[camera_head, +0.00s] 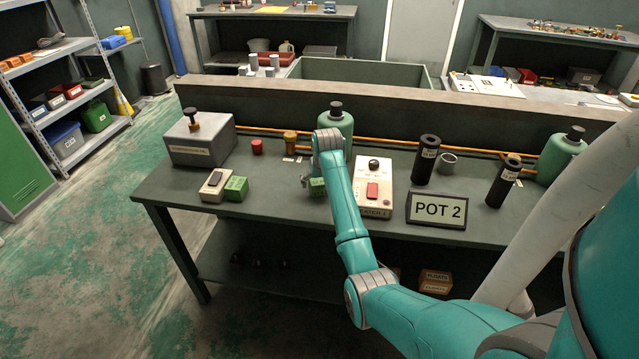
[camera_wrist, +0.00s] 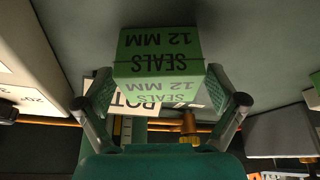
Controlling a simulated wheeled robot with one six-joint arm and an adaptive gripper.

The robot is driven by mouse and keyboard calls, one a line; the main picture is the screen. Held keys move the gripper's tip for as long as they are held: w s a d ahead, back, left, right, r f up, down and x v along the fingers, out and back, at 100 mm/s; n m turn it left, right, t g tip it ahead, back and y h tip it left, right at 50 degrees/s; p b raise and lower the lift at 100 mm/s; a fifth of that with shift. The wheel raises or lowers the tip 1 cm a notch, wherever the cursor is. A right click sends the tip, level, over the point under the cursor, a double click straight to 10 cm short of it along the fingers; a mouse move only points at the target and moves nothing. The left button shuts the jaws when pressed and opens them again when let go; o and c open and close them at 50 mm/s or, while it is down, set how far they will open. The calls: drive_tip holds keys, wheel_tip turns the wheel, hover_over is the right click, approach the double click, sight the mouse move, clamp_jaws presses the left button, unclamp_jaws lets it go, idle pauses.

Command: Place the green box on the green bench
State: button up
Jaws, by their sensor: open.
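A small green box (camera_head: 317,187) is at my gripper (camera_head: 308,181) over the middle of the dark green bench (camera_head: 272,192), left of the white heater unit. My arm hides part of it. In the wrist view the green box (camera_wrist: 160,50) reads "SEALS 12 MM" upside down and lies between the fingers of my gripper (camera_wrist: 160,98). The fingers are open, one on each side of the box. The box looks to be at the bench top, but contact is hard to tell. A second green box (camera_head: 236,188) sits on the bench at left.
The bench also holds a grey case (camera_head: 200,144), a small switch box (camera_head: 214,186), the heater unit (camera_head: 374,184), a "POT 2" sign (camera_head: 436,209), black cylinders (camera_head: 427,160) and green bottles (camera_head: 334,122). A shelf rack (camera_head: 70,95) stands at left. Bench top between the second green box and my gripper is clear.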

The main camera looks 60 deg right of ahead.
drive_tip(key=v, duration=1.1)
drive_tip(key=shift+r, duration=0.25)
drive_tip(key=shift+s+a, duration=0.1)
drive_tip(key=shift+s, duration=0.1)
